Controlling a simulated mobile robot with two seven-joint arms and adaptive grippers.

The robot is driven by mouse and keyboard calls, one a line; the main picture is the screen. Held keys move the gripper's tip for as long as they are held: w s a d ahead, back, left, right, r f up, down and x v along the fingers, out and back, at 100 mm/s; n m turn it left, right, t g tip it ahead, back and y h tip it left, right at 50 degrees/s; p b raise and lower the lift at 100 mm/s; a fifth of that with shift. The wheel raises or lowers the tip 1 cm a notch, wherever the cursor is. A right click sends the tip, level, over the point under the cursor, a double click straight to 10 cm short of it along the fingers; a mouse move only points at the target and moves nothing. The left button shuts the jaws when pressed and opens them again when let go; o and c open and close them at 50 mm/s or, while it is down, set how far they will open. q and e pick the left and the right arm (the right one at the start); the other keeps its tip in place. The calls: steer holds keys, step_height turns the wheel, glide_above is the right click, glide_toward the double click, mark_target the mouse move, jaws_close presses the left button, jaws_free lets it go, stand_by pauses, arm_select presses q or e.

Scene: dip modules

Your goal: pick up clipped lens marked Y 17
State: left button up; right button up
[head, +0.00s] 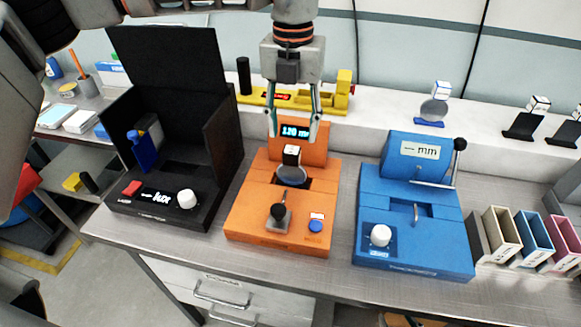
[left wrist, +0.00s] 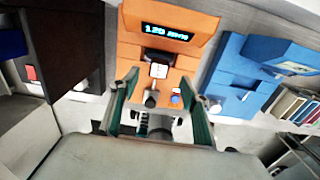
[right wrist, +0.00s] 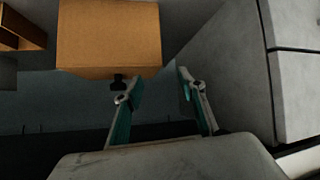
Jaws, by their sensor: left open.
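A clipped lens, a round lens under a white cube tag (head: 292,155), stands on the orange device (head: 250,210); its tag (left wrist: 159,70) also shows in the left wrist view. Another lens (head: 434,108) stands on a blue foot on the back ledge. Tagged pieces on black stands (head: 525,122) are at the far right. I cannot read Y 17 on any tag. My left gripper (head: 294,132) is open and empty, above and behind the orange device's lens. My right gripper (right wrist: 160,90) is open and empty, seen only in the right wrist view.
A black open box device (head: 160,205) stands left of the orange device, a blue device (head: 412,230) with an upright lever right. Colored slotted bins (head: 535,240) stand at the right. A yellow rail (head: 345,92) lies behind. The right wrist view shows an orange-brown box (right wrist: 110,35).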

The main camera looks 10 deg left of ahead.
mark_target(292, 150)
arm_select(q)
steer(key=shift+s+a+f+p, duration=0.1)
steer(key=shift+f+p, duration=0.4)
steer(key=shift+f, duration=3.35)
jaws_close()
